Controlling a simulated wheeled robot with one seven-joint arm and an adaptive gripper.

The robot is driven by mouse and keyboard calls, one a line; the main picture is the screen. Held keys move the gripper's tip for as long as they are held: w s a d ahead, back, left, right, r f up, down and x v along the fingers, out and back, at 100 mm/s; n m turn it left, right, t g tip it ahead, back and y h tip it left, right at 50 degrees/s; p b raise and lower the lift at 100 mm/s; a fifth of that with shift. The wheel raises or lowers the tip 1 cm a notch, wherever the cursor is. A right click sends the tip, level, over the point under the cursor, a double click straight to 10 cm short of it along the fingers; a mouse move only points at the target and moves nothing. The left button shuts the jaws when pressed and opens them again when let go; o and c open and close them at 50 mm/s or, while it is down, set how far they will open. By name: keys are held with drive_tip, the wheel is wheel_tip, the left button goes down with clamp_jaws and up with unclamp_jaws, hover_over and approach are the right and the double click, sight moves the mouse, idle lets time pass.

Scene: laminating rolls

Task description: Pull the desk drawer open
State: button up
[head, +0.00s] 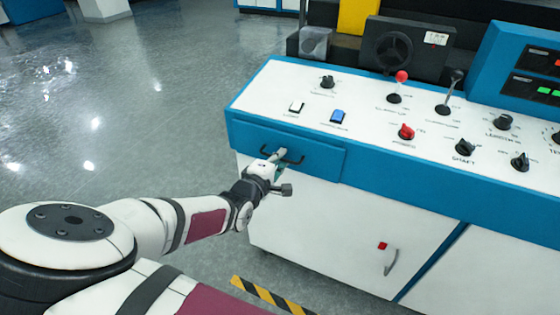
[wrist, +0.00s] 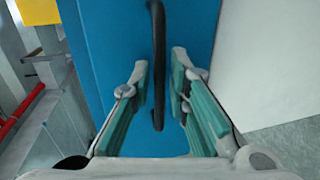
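The desk drawer (head: 322,155) is a blue front panel at the left end of the control desk, and it looks shut. Its black bar handle (head: 295,160) sticks out from the front. In the wrist view the handle (wrist: 158,60) runs upright in front of the blue drawer front (wrist: 100,50). My gripper (head: 278,155) is at the handle in the head view. In the wrist view my gripper (wrist: 160,90) is open, with one teal-padded finger on each side of the handle. Gaps show between the handle and both fingers.
The desk's white top (head: 300,105) carries knobs, levers and buttons above the drawer. A white cabinet door (head: 340,225) with a grey handle (head: 391,262) is below. A yellow-black floor stripe (head: 262,296) lies in front. Open floor (head: 130,120) is to the left.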

drive_tip(key=shift+w, duration=0.1)
drive_tip(key=shift+c, duration=0.6)
clamp_jaws()
drive_tip(key=f+p+v, duration=0.2)
drive_tip(key=v, duration=0.8)
drive_tip(key=s+f+p+v, duration=0.1)
drive_tip(key=f+p+v, duration=0.1)
drive_tip(key=v, duration=0.9)
drive_tip(key=shift+f+p, duration=0.2)
drive_tip(key=shift+p, duration=0.15)
drive_tip(key=shift+w, duration=0.1)
drive_tip(key=shift+o, duration=0.6)
unclamp_jaws()
